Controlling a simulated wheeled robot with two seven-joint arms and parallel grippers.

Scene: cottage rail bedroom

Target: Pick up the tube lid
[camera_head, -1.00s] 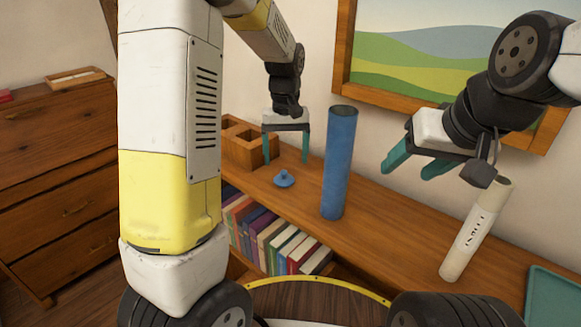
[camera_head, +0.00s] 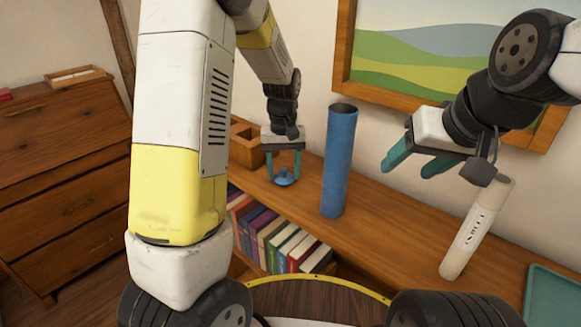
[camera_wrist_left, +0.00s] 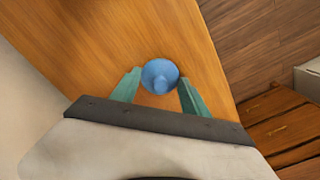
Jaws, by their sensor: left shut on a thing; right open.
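The blue tube lid (camera_head: 285,181), a round disc with a small knob, sits on the wooden shelf top. It also shows in the left wrist view (camera_wrist_left: 159,76), between the fingertips. My left gripper (camera_head: 284,177) points down with its teal fingers around the lid and is shut on it; it also shows in the left wrist view (camera_wrist_left: 157,88). The blue tube (camera_head: 339,160) stands upright to the right of the lid, open at the top. My right gripper (camera_head: 408,160) is open and empty, in the air above the shelf, right of the blue tube.
A white labelled tube (camera_head: 475,228) stands at the right. A teal tray (camera_head: 553,297) lies at the right edge. A wooden divided box (camera_head: 246,148) is behind my left gripper. Books (camera_head: 280,240) fill the shelf below. The top between the two tubes is clear.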

